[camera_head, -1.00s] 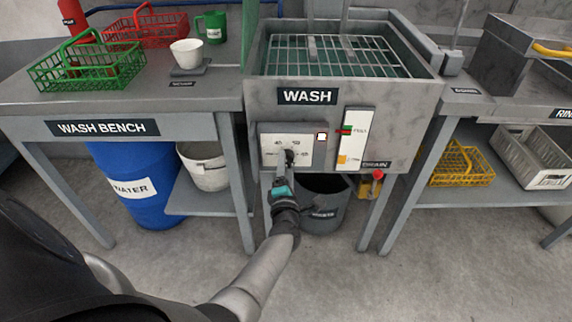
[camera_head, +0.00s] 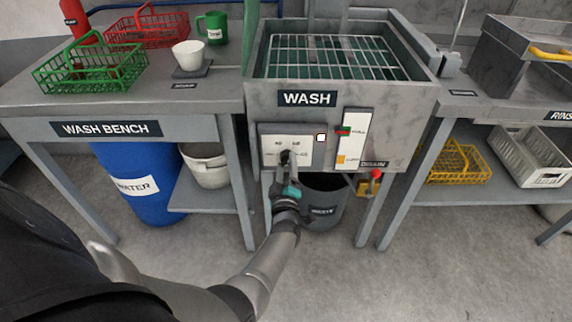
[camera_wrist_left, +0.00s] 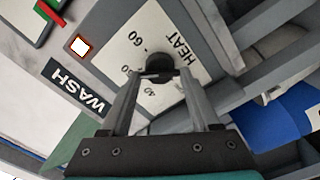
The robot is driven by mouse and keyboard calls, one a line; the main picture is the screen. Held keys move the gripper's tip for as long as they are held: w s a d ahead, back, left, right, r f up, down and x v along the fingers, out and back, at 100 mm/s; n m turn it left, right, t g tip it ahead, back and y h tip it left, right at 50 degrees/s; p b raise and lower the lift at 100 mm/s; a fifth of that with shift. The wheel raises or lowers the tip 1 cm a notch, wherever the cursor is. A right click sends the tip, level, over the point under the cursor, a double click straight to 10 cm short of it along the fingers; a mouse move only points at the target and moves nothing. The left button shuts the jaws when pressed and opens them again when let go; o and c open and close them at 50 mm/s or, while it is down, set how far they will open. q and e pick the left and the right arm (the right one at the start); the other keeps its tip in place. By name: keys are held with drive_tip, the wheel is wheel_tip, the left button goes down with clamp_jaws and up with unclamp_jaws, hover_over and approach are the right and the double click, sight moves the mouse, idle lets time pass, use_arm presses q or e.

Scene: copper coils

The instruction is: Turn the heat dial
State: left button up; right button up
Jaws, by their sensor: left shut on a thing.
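The heat dial (camera_head: 287,155) is a small black knob on a white panel on the front of the wash tank (camera_head: 352,104). In the left wrist view the black dial (camera_wrist_left: 159,65) sits amid printed numbers and the word HEAT. My left gripper (camera_head: 287,163) reaches up to the panel from below. Its two fingers are shut on the dial, one on each side, as the left wrist view (camera_wrist_left: 160,76) shows. The fingers cover part of the dial, and its pointer cannot be made out. My right gripper is not in view.
A small lit indicator (camera_head: 320,138) is right of the dial panel, beside a white level strip (camera_head: 353,140). A grey bin (camera_head: 325,200) stands below the tank. A red-topped drain valve (camera_head: 376,174) is at the lower right. Bench legs flank the arm.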

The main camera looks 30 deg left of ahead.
use_arm(q)
drive_tip(key=m+p, duration=0.1)
drive_tip(key=m, duration=0.4)
drive_tip(key=shift+m, duration=0.3)
drive_tip(key=m, duration=0.4)
drive_tip(key=shift+d, duration=0.1)
drive_tip(key=shift+m, duration=0.7)
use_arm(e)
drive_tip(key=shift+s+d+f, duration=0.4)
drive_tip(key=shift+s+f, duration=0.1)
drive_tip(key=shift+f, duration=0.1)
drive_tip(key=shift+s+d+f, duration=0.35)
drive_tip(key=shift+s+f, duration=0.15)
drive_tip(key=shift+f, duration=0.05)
use_arm(q)
drive_tip(key=o, duration=1.4)
drive_tip(key=shift+c, duration=0.2)
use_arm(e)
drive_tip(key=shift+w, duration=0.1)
